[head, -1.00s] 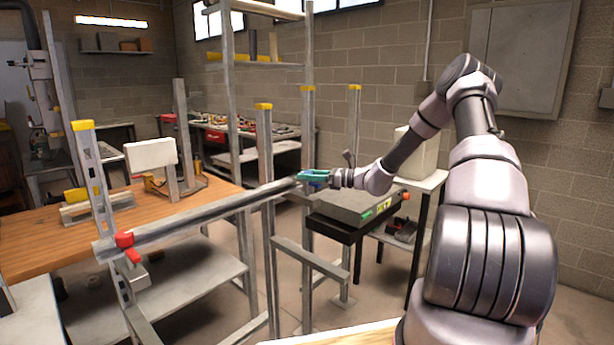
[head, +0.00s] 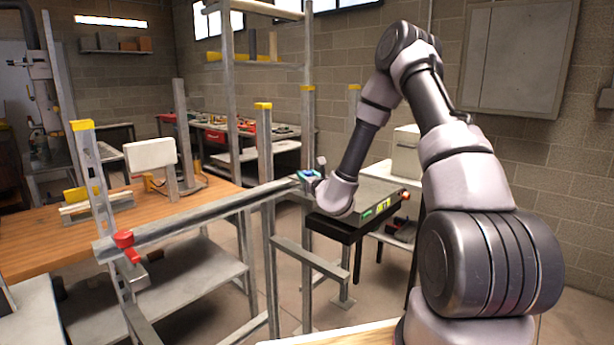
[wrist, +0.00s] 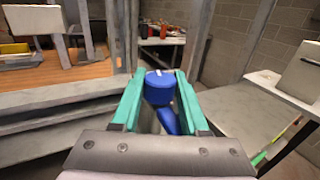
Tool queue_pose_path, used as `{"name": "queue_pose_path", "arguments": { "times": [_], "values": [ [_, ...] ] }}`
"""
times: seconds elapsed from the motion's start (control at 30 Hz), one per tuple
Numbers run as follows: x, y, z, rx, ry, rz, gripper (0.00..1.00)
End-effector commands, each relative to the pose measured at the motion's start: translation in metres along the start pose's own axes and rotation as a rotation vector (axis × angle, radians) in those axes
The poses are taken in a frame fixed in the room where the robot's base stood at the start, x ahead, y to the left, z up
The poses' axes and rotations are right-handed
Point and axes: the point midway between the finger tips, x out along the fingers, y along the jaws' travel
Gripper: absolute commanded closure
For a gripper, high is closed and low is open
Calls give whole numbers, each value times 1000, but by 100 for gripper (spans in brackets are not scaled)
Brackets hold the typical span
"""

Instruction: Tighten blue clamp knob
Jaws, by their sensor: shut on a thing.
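The blue clamp knob (wrist: 160,88) sits between the two green fingers of my gripper (wrist: 158,100) in the wrist view. A blue bar or handle part runs down from the knob toward the gripper's palm. The fingers are shut on the knob from both sides. A red clamp knob (head: 123,239) is at the rail's left end.
Upright metal posts with yellow caps (head: 263,106) stand close to the rail. A black stand with a grey box (head: 345,205) is just right of my gripper. A wooden workbench (head: 30,235) is at the left, and a white panel (head: 150,156) stands on it.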

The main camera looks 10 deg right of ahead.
Motion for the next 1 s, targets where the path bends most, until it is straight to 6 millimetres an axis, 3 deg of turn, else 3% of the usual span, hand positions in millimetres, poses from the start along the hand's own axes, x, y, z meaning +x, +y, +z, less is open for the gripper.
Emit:
{"name": "queue_pose_path", "arguments": {
  "times": [1.0],
  "values": [
    [2,0,2,7,-4,-908,100]
  ]
}}
